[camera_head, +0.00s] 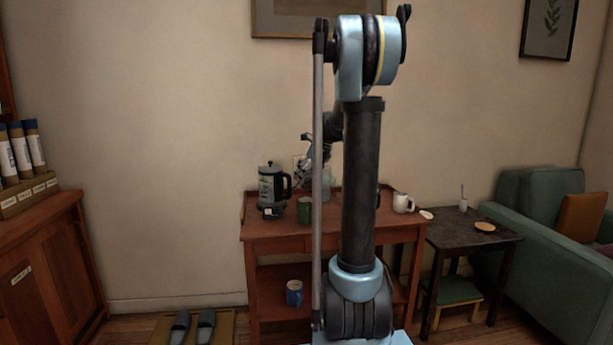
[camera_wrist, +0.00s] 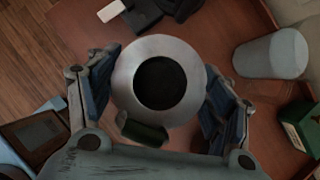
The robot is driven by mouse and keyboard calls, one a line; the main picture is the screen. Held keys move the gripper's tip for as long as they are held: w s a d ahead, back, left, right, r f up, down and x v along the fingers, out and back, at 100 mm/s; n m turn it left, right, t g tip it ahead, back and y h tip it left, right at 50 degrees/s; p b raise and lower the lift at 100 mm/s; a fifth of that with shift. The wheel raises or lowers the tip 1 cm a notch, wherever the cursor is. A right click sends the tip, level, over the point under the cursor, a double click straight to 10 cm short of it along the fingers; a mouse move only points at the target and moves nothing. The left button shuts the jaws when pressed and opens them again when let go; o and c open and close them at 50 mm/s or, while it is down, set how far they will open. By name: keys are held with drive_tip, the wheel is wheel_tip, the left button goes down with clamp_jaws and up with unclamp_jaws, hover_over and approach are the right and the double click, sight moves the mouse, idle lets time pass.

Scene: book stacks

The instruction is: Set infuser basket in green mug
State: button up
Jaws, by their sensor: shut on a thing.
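My gripper (camera_wrist: 160,88) is shut on the infuser basket (camera_wrist: 186,58), a round pale metal ring with a dark hollow middle, with one finger on either side. In the head view my gripper (camera_head: 307,160) is small and partly hidden by my arm; I cannot make out the basket there. The green mug (camera_head: 305,209) stands on the wooden table, below the gripper. In the wrist view a dark green piece (camera_wrist: 142,132), seemingly part of the mug, shows under the basket's near edge. The rest is hidden, so I cannot tell whether the basket touches the mug.
A kettle (camera_head: 270,187) stands left of the green mug on the table (camera_head: 275,228). A pale jar (camera_wrist: 272,56) and a green box (camera_wrist: 300,125) stand to the right in the wrist view. A white mug (camera_head: 402,203) is farther right; a blue mug (camera_head: 294,292) sits on the lower shelf.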

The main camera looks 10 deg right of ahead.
sight(307, 184)
drive_tip(key=shift+f, duration=1.95)
drive_tip(key=shift+a, duration=0.1)
drive_tip(key=shift+f, duration=3.25)
idle(0.4)
drive_tip(key=o, duration=1.4)
drive_tip(key=shift+o, duration=0.6)
drive_tip(key=shift+r, duration=4)
